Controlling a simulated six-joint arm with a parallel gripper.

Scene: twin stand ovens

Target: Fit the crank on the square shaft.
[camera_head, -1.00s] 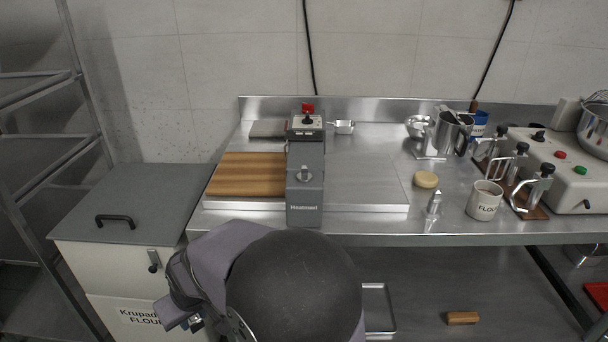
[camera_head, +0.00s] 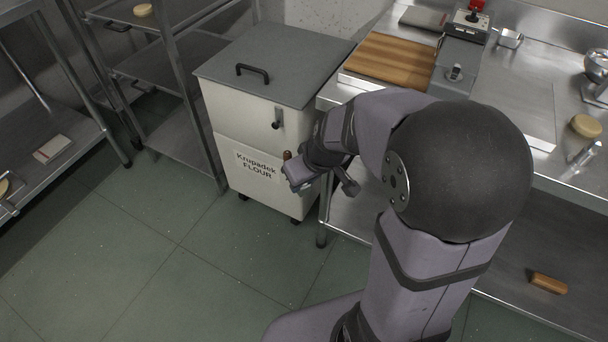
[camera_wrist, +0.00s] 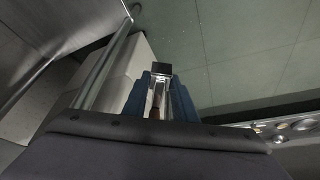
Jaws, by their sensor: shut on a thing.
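My gripper (camera_wrist: 159,92) is shut on the crank (camera_wrist: 161,69); its blue fingers sit on both sides of it in the wrist view. The crank has a bright metal arm, a dark block at the far end and a brown grip nearer me. In the head view, my gripper (camera_head: 298,178) is in front of the flour bin, and the brown grip (camera_head: 287,155) stands upright beside it. The grey machine (camera_head: 461,62) on the counter has a small metal fitting (camera_head: 455,72) on top. I cannot tell whether this is the square shaft.
The flour bin (camera_head: 230,117) has a lidded top and a dark front fitting (camera_head: 278,118). A wooden board (camera_head: 392,62) lies beside the machine. The green floor (camera_head: 150,255) in front is clear.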

